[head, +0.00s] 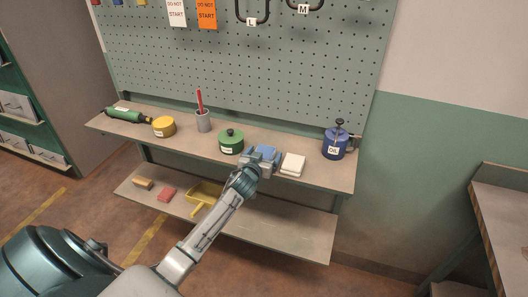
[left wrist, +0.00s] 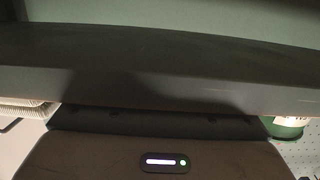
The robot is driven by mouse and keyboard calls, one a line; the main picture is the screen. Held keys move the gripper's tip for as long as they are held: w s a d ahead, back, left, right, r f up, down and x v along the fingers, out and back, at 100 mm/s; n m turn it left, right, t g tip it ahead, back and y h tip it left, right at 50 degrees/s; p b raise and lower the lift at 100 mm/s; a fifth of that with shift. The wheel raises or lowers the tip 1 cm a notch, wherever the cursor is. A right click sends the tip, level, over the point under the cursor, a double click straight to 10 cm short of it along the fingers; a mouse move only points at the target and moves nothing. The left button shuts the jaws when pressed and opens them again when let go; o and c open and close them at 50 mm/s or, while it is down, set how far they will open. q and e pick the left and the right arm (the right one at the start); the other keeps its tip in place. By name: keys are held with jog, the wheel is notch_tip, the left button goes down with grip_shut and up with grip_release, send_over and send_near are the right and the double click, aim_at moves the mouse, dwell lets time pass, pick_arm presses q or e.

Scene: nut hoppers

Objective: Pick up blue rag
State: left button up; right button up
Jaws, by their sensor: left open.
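The blue rag (head: 267,151) lies folded on the upper shelf in the head view, between a green tin and a white folded cloth. My left gripper (head: 260,163) is open at the rag's near side and hides part of it. I cannot tell whether they touch. In the left wrist view I cannot make out the rag; a wide dark bar and a housing with a small light fill most of it. My right gripper is not in view.
The green tin (head: 231,142) stands left of the rag and the white cloth (head: 292,164) close on its right. A blue oil can (head: 335,142) stands farther right. A grey cup (head: 203,121) and yellow tin (head: 164,127) stand left. The pegboard (head: 240,75) rises behind.

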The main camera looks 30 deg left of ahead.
pick_arm(q)
jog(key=shift+w, duration=0.15)
jog(key=c, duration=1.1)
jog(key=shift+o, duration=0.2)
